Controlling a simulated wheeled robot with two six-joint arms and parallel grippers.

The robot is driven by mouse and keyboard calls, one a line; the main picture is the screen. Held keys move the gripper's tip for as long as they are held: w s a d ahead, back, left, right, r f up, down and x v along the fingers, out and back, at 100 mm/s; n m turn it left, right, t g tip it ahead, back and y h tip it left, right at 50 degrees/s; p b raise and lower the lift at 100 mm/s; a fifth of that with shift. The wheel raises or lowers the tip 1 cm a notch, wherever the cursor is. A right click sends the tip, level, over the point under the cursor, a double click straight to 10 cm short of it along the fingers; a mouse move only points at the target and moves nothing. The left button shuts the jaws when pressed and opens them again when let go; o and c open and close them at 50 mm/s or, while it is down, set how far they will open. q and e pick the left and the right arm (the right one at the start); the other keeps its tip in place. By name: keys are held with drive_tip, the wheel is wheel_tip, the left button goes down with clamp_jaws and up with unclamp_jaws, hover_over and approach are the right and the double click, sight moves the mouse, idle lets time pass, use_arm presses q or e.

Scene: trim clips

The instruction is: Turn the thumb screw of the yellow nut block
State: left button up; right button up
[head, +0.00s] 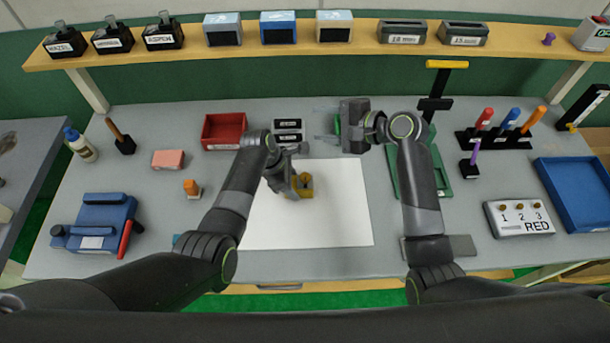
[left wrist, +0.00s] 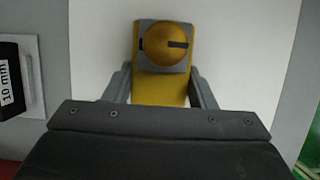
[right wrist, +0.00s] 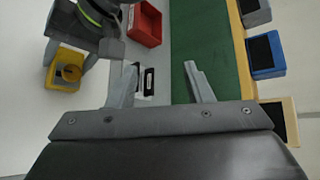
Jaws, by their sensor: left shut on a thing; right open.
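The yellow nut block (head: 306,191) stands on the white mat (head: 330,215). Its thumb screw (left wrist: 166,46) is a round gold knob with a dark mark on its right side, set on a grey plate. My left gripper (head: 294,184) is shut on the block; in the left wrist view its fingers lie along both sides of the yellow body (left wrist: 160,90), short of the knob. My right gripper (head: 326,132) is open and empty, up and right of the block. The right wrist view also shows the block (right wrist: 63,76) at the left, away from the right fingers.
A red bin (head: 223,131) and dark labelled boxes (head: 287,125) stand behind the mat. A shelf (head: 300,42) with boxes spans the back. The mat's front part is clear.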

drive_tip(key=s+f+m+t+y, duration=0.1)
drive_tip(key=s+t+y, duration=0.1)
drive_tip(key=m+t, duration=0.4)
drive_tip(key=m, duration=1)
approach(309, 180)
drive_tip(key=x, duration=1.1)
drive_tip(key=shift+w+a, duration=0.15)
drive_tip(key=shift+w, duration=0.05)
drive_tip(key=c, duration=0.9)
drive_tip(key=shift+m+t+h, duration=0.8)
drive_tip(key=shift+h, duration=0.3)
drive_tip(key=o, duration=0.9)
